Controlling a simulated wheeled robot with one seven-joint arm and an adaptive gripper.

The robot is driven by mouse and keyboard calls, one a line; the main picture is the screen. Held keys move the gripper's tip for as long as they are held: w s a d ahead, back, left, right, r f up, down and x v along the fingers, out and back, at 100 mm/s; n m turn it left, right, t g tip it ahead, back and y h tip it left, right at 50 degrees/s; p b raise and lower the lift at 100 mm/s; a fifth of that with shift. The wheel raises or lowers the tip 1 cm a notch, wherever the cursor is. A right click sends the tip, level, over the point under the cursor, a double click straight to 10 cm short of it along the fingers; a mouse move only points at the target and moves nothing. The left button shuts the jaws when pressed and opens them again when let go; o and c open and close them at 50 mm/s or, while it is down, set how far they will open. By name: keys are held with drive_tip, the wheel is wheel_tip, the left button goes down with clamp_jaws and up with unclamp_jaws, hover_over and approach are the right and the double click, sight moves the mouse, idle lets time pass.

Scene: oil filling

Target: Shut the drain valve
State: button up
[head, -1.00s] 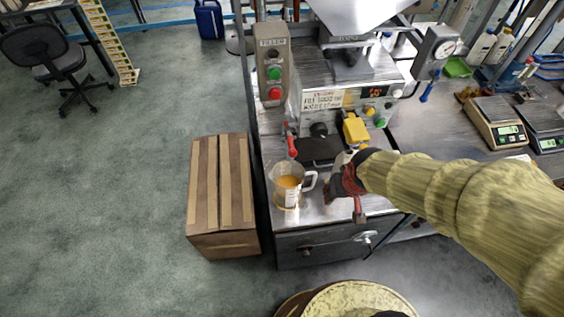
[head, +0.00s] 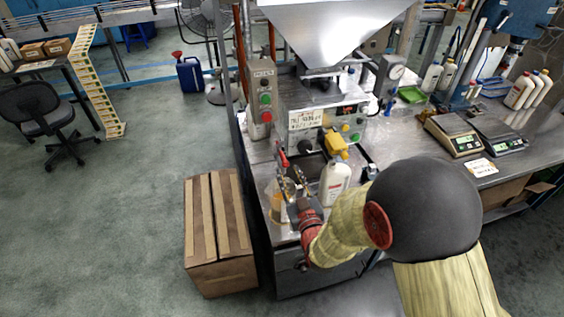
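The drain valve's red lever (head: 283,158) is on the left front of the filling machine, above a clear jug (head: 278,204) holding amber liquid. The lever appears upright or slightly tilted. My gripper (head: 293,184) is in front of the machine, just below and right of the lever, and overlaps the jug's right side in the head view. Its fingers point up toward the valve. I cannot tell whether they touch the valve or the jug, or how far apart they are. The valve body is partly hidden behind the fingers.
A white bottle (head: 334,183) stands close to the right of my gripper, below the yellow nozzle (head: 335,145). A control box (head: 263,97) rises behind the lever. Scales (head: 455,135) stand on the right bench. A cardboard box (head: 218,228) is on the floor at left.

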sight(283, 156)
drive_tip(key=x, duration=0.7)
drive_tip(key=shift+w+a+r, duration=0.1)
drive_tip(key=shift+w+r, duration=0.25)
drive_tip(key=shift+r, duration=0.05)
drive_tip(key=shift+c, duration=1.2)
clamp_jaws()
